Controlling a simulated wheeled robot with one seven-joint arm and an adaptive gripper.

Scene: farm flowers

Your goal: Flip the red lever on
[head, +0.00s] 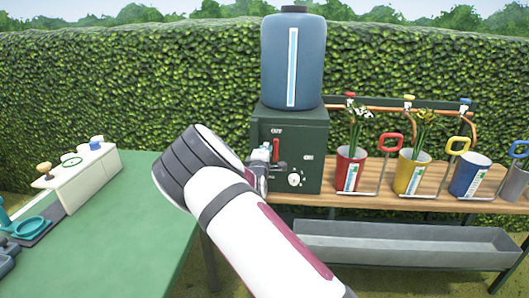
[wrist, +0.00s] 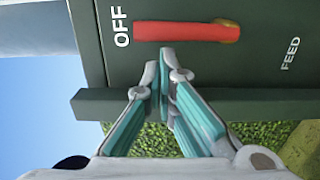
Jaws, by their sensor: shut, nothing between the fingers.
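The red lever (head: 276,149) is on the front of a dark green box (head: 312,150), below the word OFF. In the wrist view the lever (wrist: 180,31) lies along the picture, with OFF by its left end and an orange-yellow end at right. My gripper (wrist: 164,62) is shut and empty, its fingertips just below the lever in that view. I cannot tell whether they touch it. In the head view my gripper (head: 262,162) is at the box front, left of the lever, partly hidden by my arm.
A blue tank (head: 308,60) stands on the box. A white dial (head: 294,180) is low on its front. Red (head: 346,178), yellow (head: 405,180) and blue (head: 466,178) pots stand at right on a wooden shelf. A grey trough (head: 400,256) is below. A green table (head: 140,240) is at left.

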